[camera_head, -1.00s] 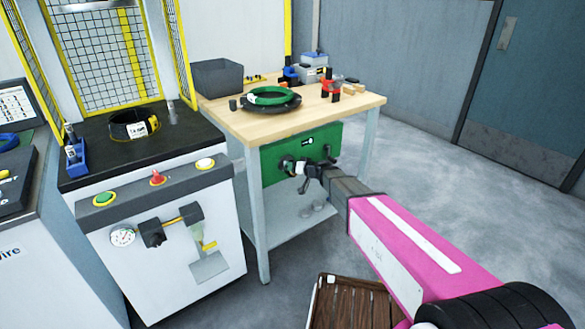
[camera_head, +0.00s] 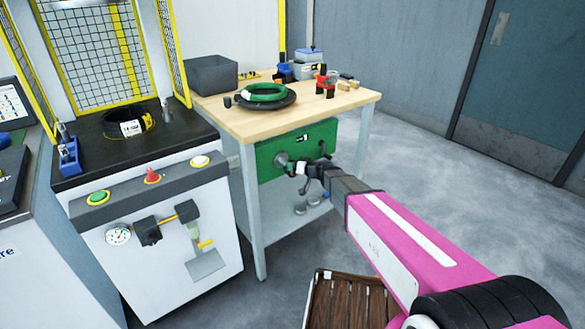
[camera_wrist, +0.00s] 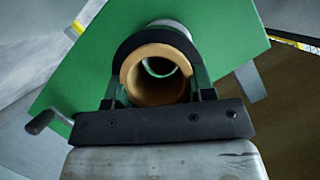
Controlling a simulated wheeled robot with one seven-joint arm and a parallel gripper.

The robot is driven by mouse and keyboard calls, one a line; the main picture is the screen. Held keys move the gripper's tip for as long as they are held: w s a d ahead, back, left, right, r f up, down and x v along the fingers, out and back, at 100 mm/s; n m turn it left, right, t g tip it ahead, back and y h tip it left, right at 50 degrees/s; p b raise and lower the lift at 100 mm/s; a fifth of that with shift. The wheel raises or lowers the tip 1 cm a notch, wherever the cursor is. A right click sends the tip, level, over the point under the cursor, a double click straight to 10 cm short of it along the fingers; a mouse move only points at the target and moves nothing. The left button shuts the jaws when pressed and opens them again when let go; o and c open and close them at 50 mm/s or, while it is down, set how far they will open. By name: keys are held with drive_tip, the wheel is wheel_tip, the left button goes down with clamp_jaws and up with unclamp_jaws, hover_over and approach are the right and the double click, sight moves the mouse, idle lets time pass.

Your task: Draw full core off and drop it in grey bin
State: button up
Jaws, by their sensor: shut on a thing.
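My gripper (camera_head: 314,171) is in front of the green panel (camera_head: 284,151) on the side of the wooden table. It is shut on the core (camera_wrist: 160,97), a brown tube with a black band around it in the wrist view. One finger (camera_wrist: 112,92) is on each side of the core. A pale cylinder shows behind and above the core in the wrist view. In the head view a grey spindle mount (camera_head: 281,160) stands out from the panel, left of my gripper. I cannot tell how much of the core is still over the spindle.
A green coil (camera_head: 264,92) lies on a black disc on the table (camera_head: 240,118). Red and black tools (camera_head: 325,82) and small boxes (camera_head: 308,66) stand farther back. A white machine (camera_head: 160,240) is at the left. A brown slatted crate (camera_head: 345,300) is on the floor below my arm.

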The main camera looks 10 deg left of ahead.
drive_tip(key=shift+s+d, duration=1.05)
drive_tip(key=shift+d, duration=0.1)
idle(1.1)
